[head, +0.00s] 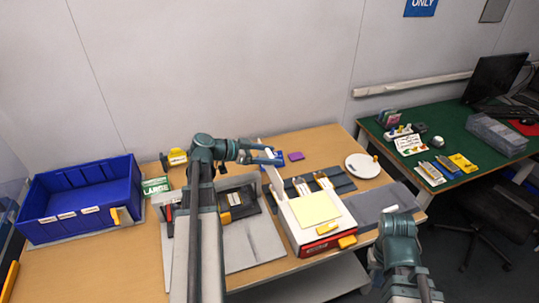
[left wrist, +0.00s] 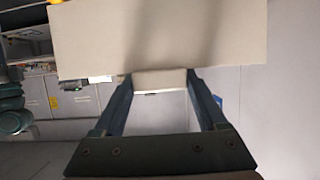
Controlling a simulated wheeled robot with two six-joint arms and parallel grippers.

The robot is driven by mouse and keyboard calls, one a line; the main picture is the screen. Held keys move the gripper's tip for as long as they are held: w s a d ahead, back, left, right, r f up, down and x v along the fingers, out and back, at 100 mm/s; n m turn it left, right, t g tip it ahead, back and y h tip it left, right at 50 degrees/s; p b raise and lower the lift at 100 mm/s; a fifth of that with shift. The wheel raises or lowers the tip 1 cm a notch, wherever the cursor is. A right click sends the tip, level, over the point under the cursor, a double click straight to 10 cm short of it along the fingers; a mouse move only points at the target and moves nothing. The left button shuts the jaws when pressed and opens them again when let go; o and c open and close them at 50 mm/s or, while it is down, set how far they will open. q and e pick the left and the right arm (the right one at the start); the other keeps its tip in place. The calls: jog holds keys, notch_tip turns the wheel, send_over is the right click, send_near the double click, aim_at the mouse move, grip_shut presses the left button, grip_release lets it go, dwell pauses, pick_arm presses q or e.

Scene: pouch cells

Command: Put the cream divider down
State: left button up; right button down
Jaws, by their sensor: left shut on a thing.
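The cream divider (head: 272,174) is a thin pale board. In the head view it shows nearly edge-on, tilted, over the left side of a cream box with a yellow pad. My left gripper (head: 265,157) is shut on it. In the left wrist view the divider (left wrist: 160,40) spans the top as a wide panel, and the left gripper's fingertips (left wrist: 160,82) close on a narrower part of it. I cannot tell whether its lower edge touches the box. My right arm shows at the lower right of the head view; its finger opening cannot be made out.
The cream box (head: 323,232) has a yellow pad (head: 314,208) on top. A blue bin (head: 80,200) stands at left, and a grey board (head: 250,240) lies beside the box. A white round dish (head: 362,166) sits at right. Bare wood (head: 325,145) shows behind the box.

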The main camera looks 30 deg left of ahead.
pick_arm(q)
jog(key=shift+r, duration=0.2)
dwell(0.5)
jog(key=shift+r, duration=0.2)
notch_tip(320, 180, down, 18)
jog(key=b, duration=1.8)
jog(key=shift+f, duration=0.25)
jog(key=shift+r, duration=0.15)
jog(key=o, duration=1.3)
